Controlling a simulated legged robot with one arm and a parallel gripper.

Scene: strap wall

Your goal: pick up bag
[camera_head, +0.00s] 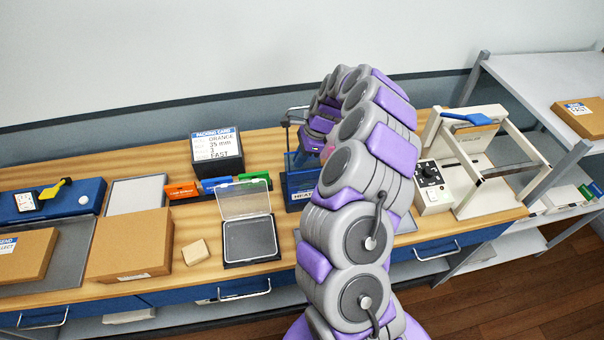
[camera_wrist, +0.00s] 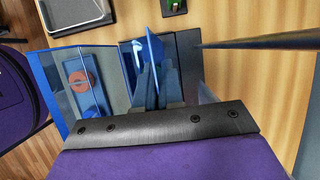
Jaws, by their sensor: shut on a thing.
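My gripper (camera_wrist: 155,82) is in the middle of the wrist view, its fingers closed on a thin blue piece (camera_wrist: 154,48). This piece stands edge-on between the fingertips and may be part of the bag; I cannot make out the bag's full shape. A blue holder (camera_wrist: 36,70) is just left of the fingers. In the head view my gripper (camera_head: 305,158) is partly hidden behind my arm, above a blue stand (camera_head: 298,190) with a label on its front.
The wooden bench (camera_head: 285,145) holds a black labelled box (camera_head: 216,165), cardboard boxes (camera_head: 130,245), an open clear-lidded case (camera_head: 250,240) and several coloured blocks. A white press-like machine (camera_head: 475,180) stands at right, beside a grey shelf (camera_head: 535,75). A dark rod (camera_wrist: 260,42) crosses the wrist view at right.

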